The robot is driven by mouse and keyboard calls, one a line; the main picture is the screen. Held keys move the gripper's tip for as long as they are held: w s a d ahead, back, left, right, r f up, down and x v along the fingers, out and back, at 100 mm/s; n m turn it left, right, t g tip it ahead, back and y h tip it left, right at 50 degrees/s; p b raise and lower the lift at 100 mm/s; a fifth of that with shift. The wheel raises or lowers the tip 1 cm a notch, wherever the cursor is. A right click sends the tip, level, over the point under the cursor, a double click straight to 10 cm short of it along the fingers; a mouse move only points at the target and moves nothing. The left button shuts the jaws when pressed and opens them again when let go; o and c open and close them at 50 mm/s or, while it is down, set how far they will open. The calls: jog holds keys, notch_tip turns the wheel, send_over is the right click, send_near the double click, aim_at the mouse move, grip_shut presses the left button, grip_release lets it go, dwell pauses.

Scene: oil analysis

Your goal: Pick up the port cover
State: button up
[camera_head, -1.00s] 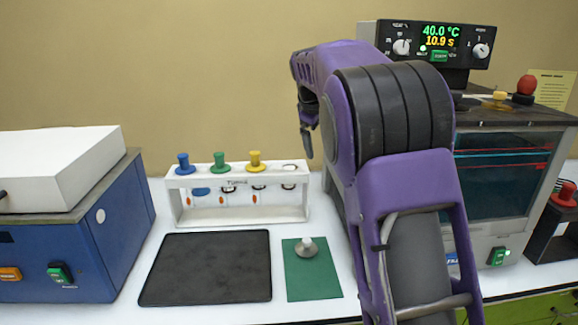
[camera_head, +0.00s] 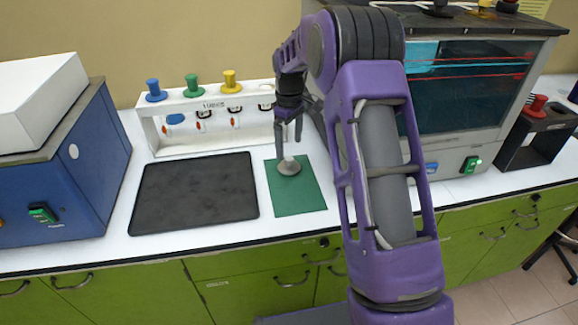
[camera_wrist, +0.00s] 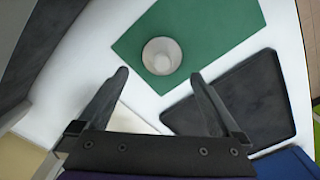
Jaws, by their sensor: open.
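The port cover (camera_head: 289,168), a round grey disc with a pale knob on top, lies on the green mat (camera_head: 305,196) at the front of the bench. My gripper (camera_head: 289,148) is open and empty, pointing down just above the cover. In the wrist view the cover (camera_wrist: 161,56) shows beyond my open fingertips (camera_wrist: 158,74), roughly centred between them. The cover's knob is partly hidden by a finger in the head view.
A black mat (camera_head: 195,193) lies left of the green mat. A white rack (camera_head: 205,139) with blue, green and yellow knobbed plugs stands behind. A blue machine (camera_head: 62,170) is at left, a glass-fronted unit (camera_head: 475,90) at right.

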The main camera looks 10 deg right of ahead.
aim_at(289, 158)
jog(key=shift+s+f, duration=0.15)
jog(key=shift+f, duration=2.85)
jog(key=shift+r, duration=0.1)
jog(key=c, duration=1.2)
